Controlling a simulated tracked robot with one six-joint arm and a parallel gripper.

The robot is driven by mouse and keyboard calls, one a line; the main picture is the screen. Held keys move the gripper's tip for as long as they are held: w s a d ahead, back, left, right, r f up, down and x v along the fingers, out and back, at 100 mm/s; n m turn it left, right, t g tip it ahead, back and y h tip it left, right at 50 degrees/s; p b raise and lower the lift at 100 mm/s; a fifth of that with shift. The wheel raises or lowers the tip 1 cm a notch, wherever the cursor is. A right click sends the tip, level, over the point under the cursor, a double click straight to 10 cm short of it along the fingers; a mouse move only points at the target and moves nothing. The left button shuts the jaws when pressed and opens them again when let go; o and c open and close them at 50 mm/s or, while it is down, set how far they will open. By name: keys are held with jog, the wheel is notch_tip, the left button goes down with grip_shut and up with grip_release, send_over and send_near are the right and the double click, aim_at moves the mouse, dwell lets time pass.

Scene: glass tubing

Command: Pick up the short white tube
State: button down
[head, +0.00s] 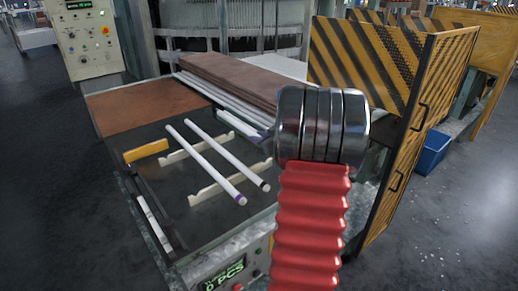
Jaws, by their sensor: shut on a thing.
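Two white tubes lie side by side across notched cream supports (211,190) on the dark table. The left tube (205,162) has a purple band near its front end; the right tube (228,155) has a dark front end. Short white pieces (238,123) lie farther back, partly hidden by my arm; I cannot tell if one is the short white tube. My red ribbed arm with its chrome end rises in front of the table's right side. My gripper's fingers do not show, nor does anything held in them.
Long white tubes (222,101) lie beside brown boards (228,78) at the back. A yellow block (146,151) sits at the table's left. A black-and-yellow striped guard (368,57) stands at the right. A control panel (82,38) stands back left.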

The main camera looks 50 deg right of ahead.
jog(key=shift+r, duration=1.4)
jog(key=shift+s, duration=0.1)
